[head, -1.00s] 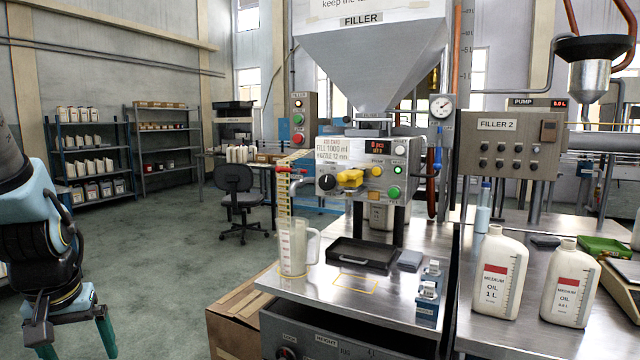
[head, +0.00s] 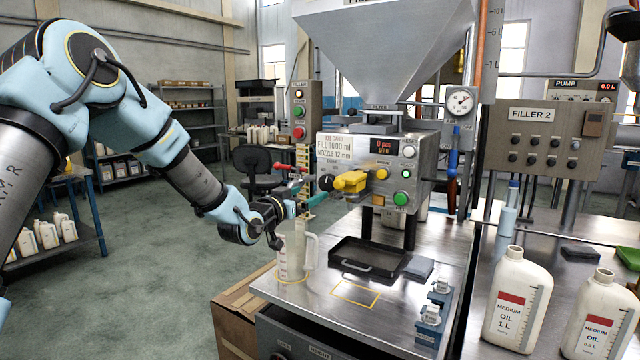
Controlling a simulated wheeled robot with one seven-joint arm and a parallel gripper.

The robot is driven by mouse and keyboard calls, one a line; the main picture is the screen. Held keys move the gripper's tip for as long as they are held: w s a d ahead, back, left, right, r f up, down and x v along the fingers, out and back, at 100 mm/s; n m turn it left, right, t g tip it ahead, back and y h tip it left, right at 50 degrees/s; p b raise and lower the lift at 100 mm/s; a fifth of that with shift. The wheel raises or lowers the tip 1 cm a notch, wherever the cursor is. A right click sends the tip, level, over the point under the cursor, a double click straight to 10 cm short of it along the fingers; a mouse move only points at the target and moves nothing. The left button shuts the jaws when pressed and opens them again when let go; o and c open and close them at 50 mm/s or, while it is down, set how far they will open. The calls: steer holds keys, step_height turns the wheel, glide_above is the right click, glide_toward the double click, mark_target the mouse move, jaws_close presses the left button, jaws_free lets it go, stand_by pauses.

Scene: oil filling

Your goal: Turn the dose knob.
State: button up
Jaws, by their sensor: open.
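The filler's control panel (head: 352,150) is on the front of the machine. The black dose knob (head: 327,182) is at its left, beside the yellow nozzle block (head: 350,182). My gripper (head: 312,193) reaches in from the left, with its teal fingers pointing toward the knob. The fingers are apart and empty, in front of and just left of the knob. Whether they touch or straddle it cannot be told. Red levers (head: 287,167) show just above the fingers.
A clear measuring jug (head: 291,262) stands right below my gripper. A black drip tray (head: 368,262) lies on the steel bench. Oil bottles (head: 515,300) stand at the right. Floor at the left is open.

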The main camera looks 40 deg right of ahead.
mark_target(325, 186)
steer(key=p+x, duration=0.3)
steer(key=x, duration=0.5)
steer(key=shift+d, duration=0.3)
steer(key=shift+c, duration=0.3)
steer(key=c, duration=1.3)
steer(key=shift+f, duration=0.1)
steer(key=shift+f+b, duration=0.1)
steer(key=shift+b, duration=0.45)
